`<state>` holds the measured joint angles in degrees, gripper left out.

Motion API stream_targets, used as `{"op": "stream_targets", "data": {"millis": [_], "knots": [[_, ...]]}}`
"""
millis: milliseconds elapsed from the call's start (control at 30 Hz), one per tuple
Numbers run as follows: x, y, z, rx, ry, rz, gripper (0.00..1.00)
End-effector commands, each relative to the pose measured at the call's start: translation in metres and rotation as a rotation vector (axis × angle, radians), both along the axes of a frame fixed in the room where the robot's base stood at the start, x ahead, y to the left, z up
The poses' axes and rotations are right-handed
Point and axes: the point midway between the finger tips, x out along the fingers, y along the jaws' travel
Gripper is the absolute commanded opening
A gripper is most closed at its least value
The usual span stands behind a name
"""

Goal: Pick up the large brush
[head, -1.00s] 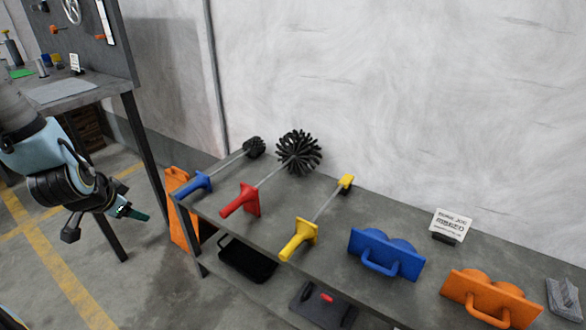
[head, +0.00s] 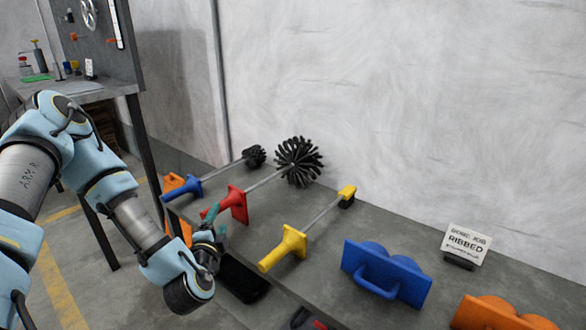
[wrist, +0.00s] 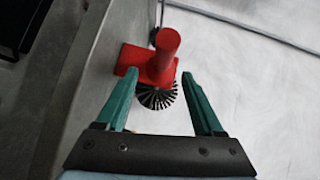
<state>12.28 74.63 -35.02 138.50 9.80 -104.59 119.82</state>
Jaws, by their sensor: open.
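The large brush has a red handle (head: 236,203), a thin grey shaft and a big round head of black bristles (head: 299,162). It lies on the grey bench, with its handle toward the front edge. My gripper (head: 211,222) is open and empty at the bench's front edge, close to the red handle. In the wrist view, the red handle (wrist: 150,62) is ahead of and partly between the two green fingers (wrist: 165,98), with black bristles (wrist: 157,95) behind it. Whether a finger touches the handle I cannot tell.
A smaller blue-handled brush (head: 181,187) lies to the left, and a yellow-handled one (head: 284,248) to the right. A blue two-bump block (head: 386,272), an orange block (head: 500,314) and a sign (head: 467,244) are further right. A black tray (head: 243,277) sits below.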

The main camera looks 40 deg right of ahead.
Motion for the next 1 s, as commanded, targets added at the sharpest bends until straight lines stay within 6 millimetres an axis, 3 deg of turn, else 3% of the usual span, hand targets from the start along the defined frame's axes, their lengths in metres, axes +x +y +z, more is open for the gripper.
{"op": "stream_targets", "data": {"millis": [600, 900, 1000], "knots": [[0.056, -0.041, -0.004, -0.001, 0.003, 0.000, 0.69], [0.060, -0.045, -0.005, 0.001, 0.003, -0.001, 0.69], [0.060, -0.045, -0.005, 0.001, 0.003, -0.001, 0.59]]}}
